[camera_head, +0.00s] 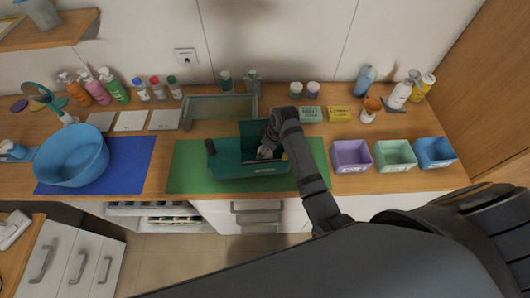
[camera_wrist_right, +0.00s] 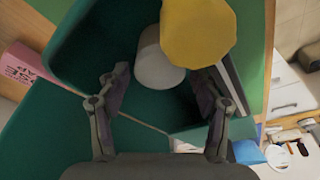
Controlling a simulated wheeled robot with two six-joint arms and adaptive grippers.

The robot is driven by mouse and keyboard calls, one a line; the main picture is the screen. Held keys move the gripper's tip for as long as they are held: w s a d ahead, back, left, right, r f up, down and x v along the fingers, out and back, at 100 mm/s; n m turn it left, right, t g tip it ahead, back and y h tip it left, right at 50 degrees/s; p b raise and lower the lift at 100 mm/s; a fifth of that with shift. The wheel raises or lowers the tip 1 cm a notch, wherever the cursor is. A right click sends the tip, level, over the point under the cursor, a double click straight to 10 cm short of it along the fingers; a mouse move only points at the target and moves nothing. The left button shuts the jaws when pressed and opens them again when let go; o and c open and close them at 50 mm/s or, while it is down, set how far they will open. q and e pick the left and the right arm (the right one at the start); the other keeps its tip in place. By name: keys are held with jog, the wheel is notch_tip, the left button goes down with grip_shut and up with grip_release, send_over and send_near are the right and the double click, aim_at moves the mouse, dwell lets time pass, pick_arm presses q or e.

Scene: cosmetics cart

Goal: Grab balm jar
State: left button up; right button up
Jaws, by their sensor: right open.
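A dark green open cart box (camera_head: 225,172) stands on the green mat (camera_head: 180,178) in the head view. My right gripper (camera_head: 268,148) reaches down into its right part. In the right wrist view the gripper (camera_wrist_right: 162,82) is open, its fingers on either side of a pale round jar (camera_wrist_right: 157,62), which looks like the balm jar. The jar lies inside the green box (camera_wrist_right: 85,50), beyond the fingertips; no grip on it shows. A yellow many-sided piece (camera_wrist_right: 200,30) partly covers the jar's upper right. In the head view my arm mostly hides the contents. My left gripper is out of view.
A dark flat item (camera_wrist_right: 228,75) stands beside the right finger. Purple (camera_head: 352,156), mint (camera_head: 394,156) and blue (camera_head: 434,153) bins stand to the right. A blue basin (camera_head: 72,160) stands on a blue mat to the left. Bottles line the back wall.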

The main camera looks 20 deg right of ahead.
jog(key=shift+x, duration=1.1)
jog(key=c, duration=1)
jog(key=shift+r, duration=0.15)
